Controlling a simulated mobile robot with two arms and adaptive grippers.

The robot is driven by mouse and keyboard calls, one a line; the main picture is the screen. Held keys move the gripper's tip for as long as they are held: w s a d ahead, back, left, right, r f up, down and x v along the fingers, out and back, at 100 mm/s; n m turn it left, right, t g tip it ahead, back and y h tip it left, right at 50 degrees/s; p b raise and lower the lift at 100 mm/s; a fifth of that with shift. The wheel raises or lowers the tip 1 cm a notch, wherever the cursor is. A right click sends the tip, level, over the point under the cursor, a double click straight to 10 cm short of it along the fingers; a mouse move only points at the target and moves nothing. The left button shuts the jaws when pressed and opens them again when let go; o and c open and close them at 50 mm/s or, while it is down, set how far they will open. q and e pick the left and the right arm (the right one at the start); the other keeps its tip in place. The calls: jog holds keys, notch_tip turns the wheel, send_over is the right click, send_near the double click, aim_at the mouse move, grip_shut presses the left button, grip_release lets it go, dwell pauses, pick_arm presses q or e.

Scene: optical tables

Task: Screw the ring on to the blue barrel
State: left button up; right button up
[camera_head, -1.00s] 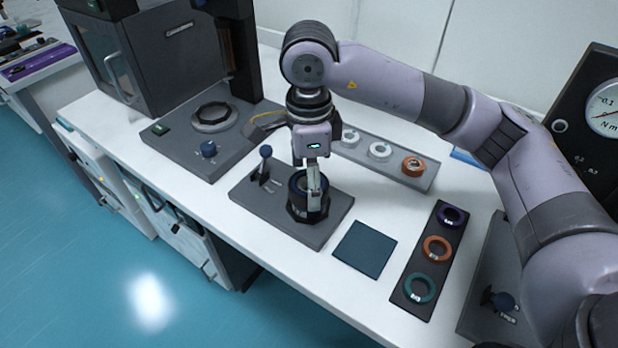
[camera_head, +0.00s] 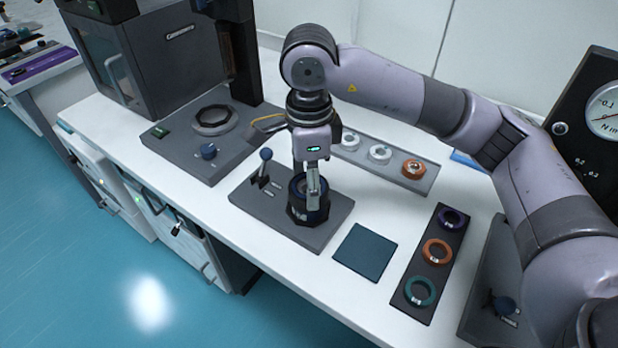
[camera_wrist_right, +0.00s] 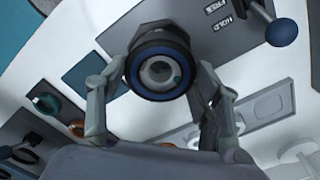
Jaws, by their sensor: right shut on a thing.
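The barrel (camera_head: 297,215) stands upright on a grey fixture plate (camera_head: 262,207). It looks dark, and the wrist view shows a blue band (camera_wrist_right: 133,88) around its top. A dark ring (camera_wrist_right: 158,54) sits at the top, centred over the barrel, with a grey round middle inside. My right gripper (camera_head: 313,197) comes straight down from above, its fingers on opposite sides of the ring; it also shows in the wrist view (camera_wrist_right: 158,88). It is shut on the ring. How far the ring sits on the thread is hidden. My left gripper is out of view.
A blue-knobbed lever (camera_head: 265,156) stands on the fixture plate. A teal mat (camera_head: 365,252) lies to the right, then a dark rack (camera_head: 411,312) with purple, orange and teal rings. A grey rack (camera_head: 428,181) is behind. A second fixture (camera_head: 165,152) stands left.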

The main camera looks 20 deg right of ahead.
jog(key=m, duration=0.3)
jog(key=shift+m, duration=0.4)
jog(key=shift+c, duration=0.5)
jog(key=m, duration=0.5)
jog(key=shift+b, duration=0.4)
jog(key=m, duration=0.8)
jog(key=o, duration=1.5)
jog(key=shift+c, duration=0.8)
